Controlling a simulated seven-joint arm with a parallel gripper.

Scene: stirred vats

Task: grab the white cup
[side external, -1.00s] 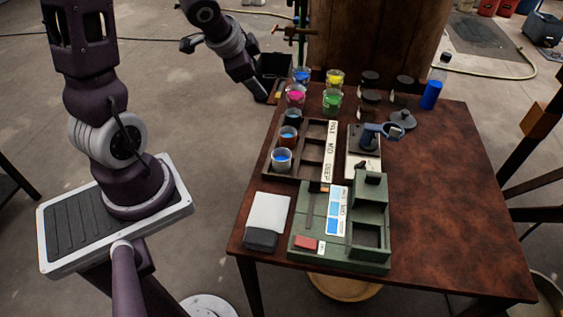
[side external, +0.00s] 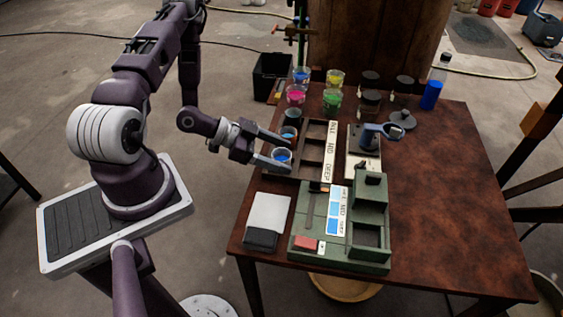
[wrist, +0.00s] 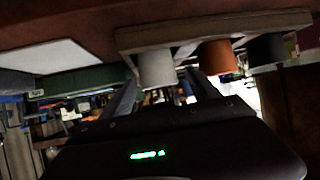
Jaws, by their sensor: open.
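The white cup (side external: 282,161) with blue liquid stands upright in the front left cell of a dark wooden tray (side external: 310,168). My gripper (side external: 283,153) is open and level, reaching in from the left with its fingers at either side of this cup. In the wrist view, which is upside down, the white cup (wrist: 156,68) shows between the two spread finger ends (wrist: 163,80). I cannot tell whether either finger touches it. The fingers partly cover the cup in the side view.
An orange cup (side external: 289,132) and a dark cup (side external: 293,115) stand behind the white one in the tray row. Cups of coloured liquid, including a pink one (side external: 295,95), stand farther back. A green stand (side external: 372,215) and a white-and-grey pad (side external: 268,215) lie in front. The table's right side is clear.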

